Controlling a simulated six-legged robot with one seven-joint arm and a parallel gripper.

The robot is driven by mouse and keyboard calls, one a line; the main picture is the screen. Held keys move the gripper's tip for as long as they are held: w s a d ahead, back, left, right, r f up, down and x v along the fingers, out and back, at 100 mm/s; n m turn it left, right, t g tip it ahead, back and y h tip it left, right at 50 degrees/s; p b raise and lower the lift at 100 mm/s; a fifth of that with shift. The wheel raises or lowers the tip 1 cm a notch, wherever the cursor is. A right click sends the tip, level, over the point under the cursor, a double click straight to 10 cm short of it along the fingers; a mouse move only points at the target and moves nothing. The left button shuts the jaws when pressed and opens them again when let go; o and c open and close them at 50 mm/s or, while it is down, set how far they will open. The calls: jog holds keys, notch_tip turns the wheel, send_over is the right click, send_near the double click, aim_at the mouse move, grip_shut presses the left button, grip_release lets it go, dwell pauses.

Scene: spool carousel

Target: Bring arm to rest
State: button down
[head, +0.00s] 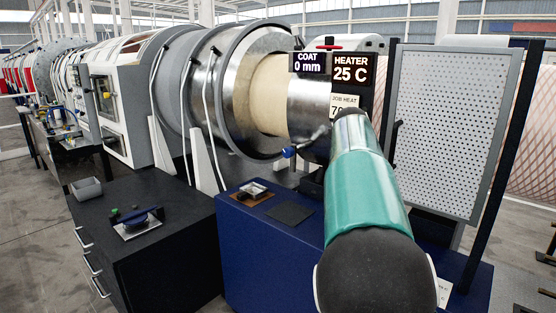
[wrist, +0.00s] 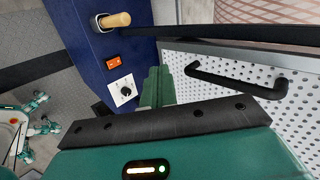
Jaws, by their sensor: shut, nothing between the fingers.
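My arm reaches forward from the bottom of the head view, its teal link covering part of the blue cabinet. My gripper is hidden behind the arm there. In the wrist view my gripper (wrist: 156,86) shows as green fingers beyond a dark bar with holes. The fingers are shut and empty. They point toward the blue cabinet (wrist: 90,40), near its white dial plate (wrist: 124,91) and orange switch (wrist: 113,65). I cannot tell the exact distance to the cabinet.
A perforated guard panel (head: 447,130) stands right of my arm; its black handle (wrist: 235,80) is close by in the wrist view. A wooden handle (wrist: 116,20) juts from the cabinet. The heater display (head: 350,70) and large drum (head: 240,90) stand ahead. A dark drawer cabinet (head: 170,250) is left.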

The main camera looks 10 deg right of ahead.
jog(key=s+a+f+n+y, duration=0.2)
jog(key=s+a+f+n, duration=0.3)
jog(key=s, duration=0.8)
jog(key=s+a+f+n+y, duration=0.2)
jog(key=s+a+f+n, duration=0.3)
jog(key=s+n, duration=0.7)
jog(key=s+a+f+n+g+y, duration=0.1)
jog(key=s+a+f+n, duration=0.4)
jog(key=s, duration=1)
jog(key=a+n+y, duration=0.1)
jog(key=a+n, duration=0.2)
jog(key=n, duration=0.1)
jog(key=shift+a, duration=0.4)
